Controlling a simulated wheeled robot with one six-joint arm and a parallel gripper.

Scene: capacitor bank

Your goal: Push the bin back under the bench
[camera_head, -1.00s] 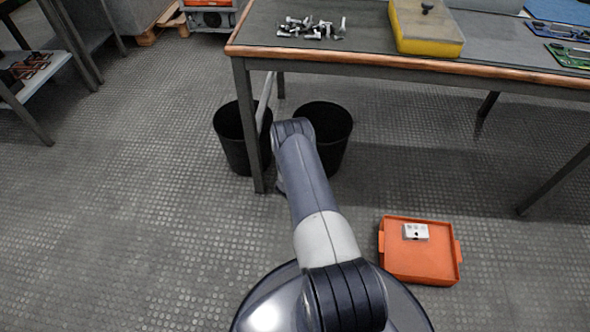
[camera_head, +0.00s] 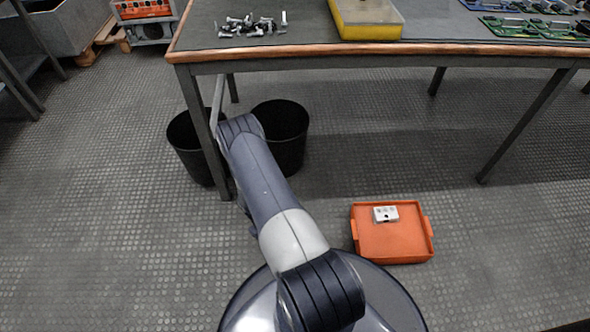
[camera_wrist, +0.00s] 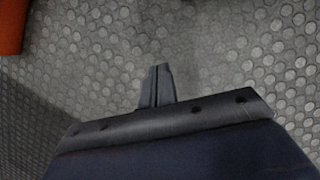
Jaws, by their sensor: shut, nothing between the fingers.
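A shallow orange bin (camera_head: 390,241) with side handles sits on the floor, in front of the bench (camera_head: 420,60) and right of my arm in the head view. A small white block (camera_head: 385,213) lies inside it near its far edge. The bin is clear of the bench top's footprint as far as I can see. An orange edge (camera_wrist: 11,24) shows at the top left of the wrist view. My gripper (camera_wrist: 158,72) has its fingers together over bare floor, apart from that orange edge. My arm hides it in the head view.
Two round black bins (camera_head: 187,150) (camera_head: 284,140) stand by the bench's left front leg (camera_head: 203,130), the right one partly behind my arm. Another leg (camera_head: 525,125) slants at the right. Floor between the orange bin and the bench is clear.

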